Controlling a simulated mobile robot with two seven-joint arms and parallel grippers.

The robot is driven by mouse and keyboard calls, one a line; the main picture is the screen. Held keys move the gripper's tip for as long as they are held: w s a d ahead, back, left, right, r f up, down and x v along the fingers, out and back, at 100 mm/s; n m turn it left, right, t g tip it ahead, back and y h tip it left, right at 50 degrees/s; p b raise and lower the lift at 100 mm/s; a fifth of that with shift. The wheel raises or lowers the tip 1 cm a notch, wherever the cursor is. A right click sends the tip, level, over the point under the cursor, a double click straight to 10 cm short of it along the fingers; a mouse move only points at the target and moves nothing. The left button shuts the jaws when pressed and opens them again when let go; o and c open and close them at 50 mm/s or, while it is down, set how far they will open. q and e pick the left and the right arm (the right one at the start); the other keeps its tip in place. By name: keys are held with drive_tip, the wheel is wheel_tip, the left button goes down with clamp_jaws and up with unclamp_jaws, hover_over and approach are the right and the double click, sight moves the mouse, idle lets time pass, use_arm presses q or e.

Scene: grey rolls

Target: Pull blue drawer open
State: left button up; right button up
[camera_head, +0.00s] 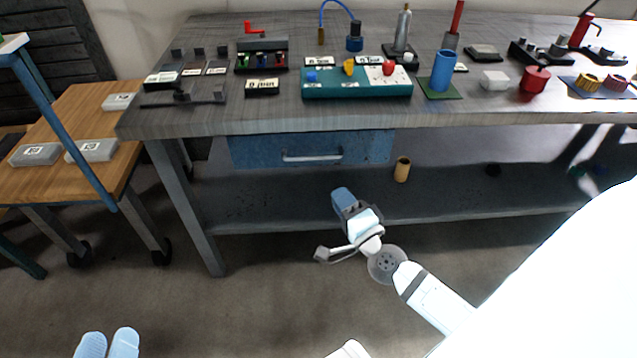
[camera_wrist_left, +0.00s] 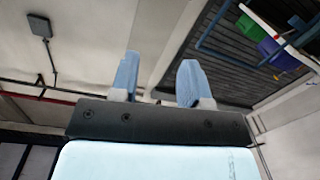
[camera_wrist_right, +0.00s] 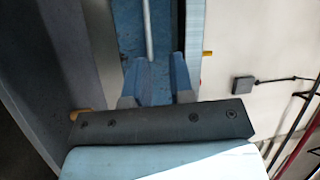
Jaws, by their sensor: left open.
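The blue drawer (camera_head: 240,152) is a wide front beneath the grey tabletop and looks closed. Its pale bar handle (camera_head: 312,157) runs across the middle. My right gripper (camera_head: 342,194) is below and slightly right of the handle, pointing up toward the drawer, apart from it. In the right wrist view the handle (camera_wrist_right: 148,30) stretches ahead of the fingertips (camera_wrist_right: 159,60), and the blue drawer front (camera_wrist_right: 128,35) shows beside it. The right fingers are apart with nothing between them. My left gripper (camera_head: 108,343) is at the lower left, open and empty; its fingers (camera_wrist_left: 156,75) point upward.
The workbench (camera_head: 290,118) carries several tools and parts on top. A brown cylinder (camera_head: 402,169) stands on the lower shelf (camera_head: 290,208), right of the right gripper. A wooden cart (camera_head: 95,110) stands at the left. The floor before the bench is clear.

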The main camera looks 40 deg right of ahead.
sight(318, 157)
drive_tip(key=w+d, duration=0.1)
drive_tip(key=w, duration=0.3)
drive_tip(key=w+d+m+h, duration=0.1)
drive_tip(key=w, duration=0.4)
drive_tip(key=w+d+m+b, duration=0.1)
drive_tip(key=w, duration=0.4)
drive_tip(key=shift+d+r, duration=0.1)
drive_tip(key=shift+d, duration=0.3)
use_arm(q)
drive_tip(key=shift+s+d+t+h, duration=0.15)
drive_tip(key=shift+s+t+h, duration=0.05)
drive_tip(key=shift+t+h, duration=0.1)
use_arm(e)
clamp_jaws()
